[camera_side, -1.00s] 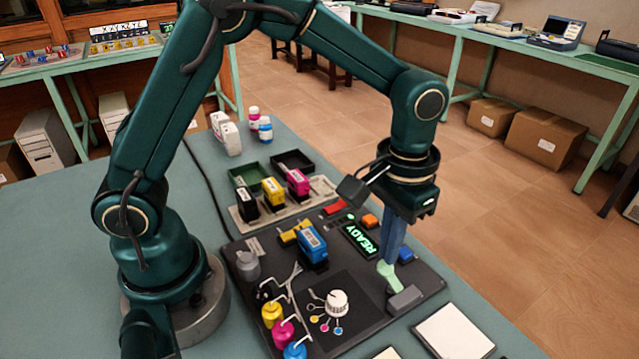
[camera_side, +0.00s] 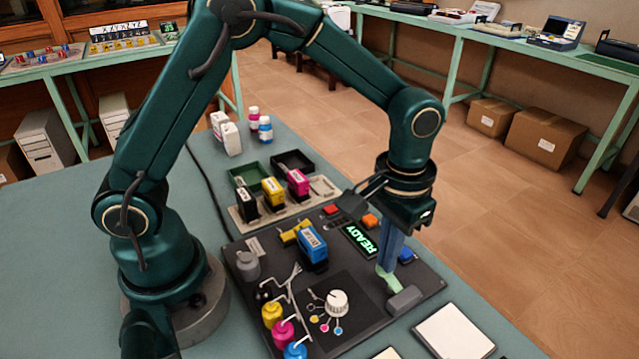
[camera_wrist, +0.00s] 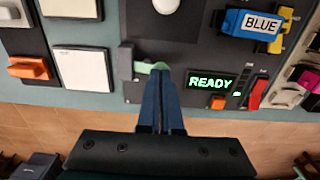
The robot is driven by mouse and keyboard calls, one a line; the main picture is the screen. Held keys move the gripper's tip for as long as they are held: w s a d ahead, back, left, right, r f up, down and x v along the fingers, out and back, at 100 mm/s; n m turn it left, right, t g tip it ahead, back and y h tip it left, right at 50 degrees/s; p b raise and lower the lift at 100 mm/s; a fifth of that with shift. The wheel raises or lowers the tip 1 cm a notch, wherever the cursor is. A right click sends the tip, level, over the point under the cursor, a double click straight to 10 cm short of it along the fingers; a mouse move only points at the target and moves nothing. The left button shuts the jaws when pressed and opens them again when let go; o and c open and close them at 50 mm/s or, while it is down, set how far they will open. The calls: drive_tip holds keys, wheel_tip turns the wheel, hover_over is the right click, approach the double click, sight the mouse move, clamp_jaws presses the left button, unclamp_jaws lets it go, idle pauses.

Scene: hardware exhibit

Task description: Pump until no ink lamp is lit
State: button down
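My gripper (camera_side: 386,268) points down over the right part of the dark machine panel. In the wrist view its two blue fingers (camera_wrist: 160,76) are together, with no object visible between them. Their tips are at a pale green lever (camera_side: 388,281), which joins a grey block (camera_side: 405,300); the lever also shows beyond the tips in the wrist view (camera_wrist: 147,67). The fingers hide part of it, and exact contact is unclear. A display (camera_side: 361,240) reads READY in green.
Yellow, magenta and blue ink bottles (camera_side: 284,332) stand along the left. White pads (camera_side: 453,332) lie at front right.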

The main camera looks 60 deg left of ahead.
drive_tip(key=shift+f, duration=0.75)
drive_tip(key=shift+r, duration=1.7)
wheel_tip(320, 180, up, 7)
idle(0.3)
